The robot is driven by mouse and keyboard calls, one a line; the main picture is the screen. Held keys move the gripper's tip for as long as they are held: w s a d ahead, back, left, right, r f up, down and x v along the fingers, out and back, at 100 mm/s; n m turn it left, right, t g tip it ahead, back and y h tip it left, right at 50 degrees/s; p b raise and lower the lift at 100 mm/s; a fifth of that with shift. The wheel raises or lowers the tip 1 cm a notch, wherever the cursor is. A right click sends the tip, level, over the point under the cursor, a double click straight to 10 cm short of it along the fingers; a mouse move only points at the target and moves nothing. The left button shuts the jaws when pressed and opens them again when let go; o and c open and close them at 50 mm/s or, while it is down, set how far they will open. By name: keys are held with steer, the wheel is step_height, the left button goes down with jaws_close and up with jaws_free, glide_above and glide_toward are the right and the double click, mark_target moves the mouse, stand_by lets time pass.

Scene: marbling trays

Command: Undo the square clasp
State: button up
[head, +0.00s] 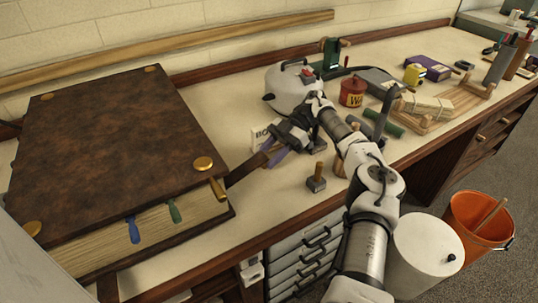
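A huge book (110,130) with a mottled brown cover and round brass studs lies shut on the bench at left. A small brass piece (217,189) shows at its right corner, beside the page edges; its exact shape is too small to tell. A dark strap (244,172) reaches from that corner to my gripper. My gripper (270,153) is to the right of the book, low over the bench, with its fingers at the strap's far end. A purple strip (278,156) shows by the fingers. Whether they are closed on the strap is unclear. No square clasp is clearly visible.
A white box (263,136) and a white kettle-like pot (291,88) stand behind my gripper. A small wood-handled block tool (317,178) stands to its right. A red can (352,92) and wooden frames (455,100) lie farther right. An orange bucket (478,232) stands on the floor.

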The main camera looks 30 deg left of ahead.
steer(key=shift+r, duration=0.1)
step_height(320, 180, up, 20)
steer(key=p, duration=0.6)
stand_by(0.4)
